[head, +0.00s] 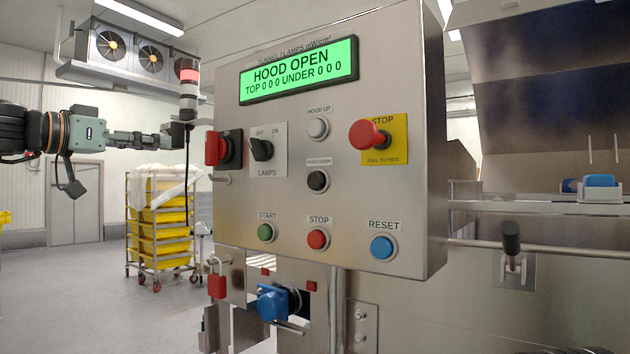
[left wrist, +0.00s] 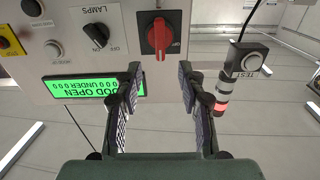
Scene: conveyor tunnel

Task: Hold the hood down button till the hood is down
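The hood down button (head: 317,181) is a black round push button on the steel control panel (head: 290,205), below the white hood up button (head: 318,128). It stands proud, with nothing touching it. In the left wrist view, which is upside down, the black button (left wrist: 32,8) shows at the top left corner. The green display (head: 299,72) reads HOOD OPEN. My left gripper (head: 168,139) is left of the panel, apart from it. Its fingers (left wrist: 160,72) are spread with nothing between them. My right gripper is not in view.
The red rotary switch (head: 222,149) and lamps knob (head: 261,148) jut out between my left gripper and the button. A red stop mushroom (head: 368,135) sticks out to the right. A signal lamp and hanging cable (head: 187,160) are close to my gripper. The raised hood (head: 550,80) is at right.

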